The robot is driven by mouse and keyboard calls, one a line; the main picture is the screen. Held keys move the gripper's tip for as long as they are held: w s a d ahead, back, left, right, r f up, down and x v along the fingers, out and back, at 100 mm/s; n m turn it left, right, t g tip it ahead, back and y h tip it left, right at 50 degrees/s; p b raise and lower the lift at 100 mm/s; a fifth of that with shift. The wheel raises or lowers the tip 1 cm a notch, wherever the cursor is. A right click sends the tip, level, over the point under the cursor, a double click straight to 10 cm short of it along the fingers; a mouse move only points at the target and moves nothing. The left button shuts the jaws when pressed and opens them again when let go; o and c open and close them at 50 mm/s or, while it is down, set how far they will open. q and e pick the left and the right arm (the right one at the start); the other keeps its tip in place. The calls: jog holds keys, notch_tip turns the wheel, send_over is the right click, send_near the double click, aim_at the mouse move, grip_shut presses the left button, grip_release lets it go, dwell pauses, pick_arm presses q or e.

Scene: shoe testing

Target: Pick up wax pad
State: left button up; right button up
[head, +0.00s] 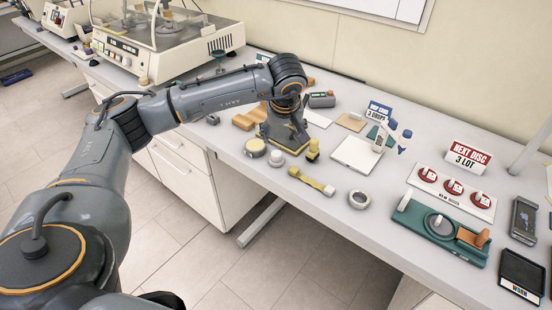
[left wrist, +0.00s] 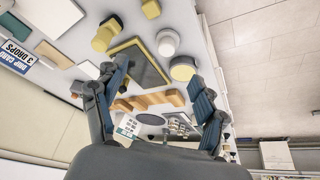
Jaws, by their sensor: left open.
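My left gripper (head: 284,138) points down over the bench, and its open fingers also show in the left wrist view (left wrist: 158,82). A flat dark pad with a yellow rim (left wrist: 138,62) lies just beyond and between the fingertips; I see nothing gripped. In the head view the gripper mostly hides it. No label shows which is the wax pad; the dark rimmed pad is nearest the fingers. My right gripper is not in view.
Wooden stepped blocks (head: 249,117) lie behind the gripper. A large machine (head: 165,42) stands at back left.

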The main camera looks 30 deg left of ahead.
aim_at(276, 153)
pick_arm(q)
jog(key=x, duration=0.2)
jog(key=a+p+x, duration=0.1)
jog(key=x, duration=0.2)
jog(key=p+x, duration=0.1)
jog(key=x, duration=0.2)
jog(key=shift+a+r, duration=0.2)
jog(key=shift+a, duration=0.15)
jog(key=shift+w+f+p, duration=0.1)
jog(key=shift+f+p, duration=0.25)
jog(key=shift+f, duration=0.1)
jog(key=p+x, duration=0.1)
jog(key=x, duration=0.2)
jog(key=shift+a+f+p, duration=0.1)
jog(key=shift+f+p, duration=0.2)
jog(key=shift+f, duration=0.05)
jog(key=shift+w+a+f, duration=0.15)
jog(key=shift+f, duration=0.3)
jog(key=shift+y, duration=0.3)
jog(key=c, duration=1.1)
jog(key=shift+c, duration=0.2)
jog(key=shift+r, duration=0.1)
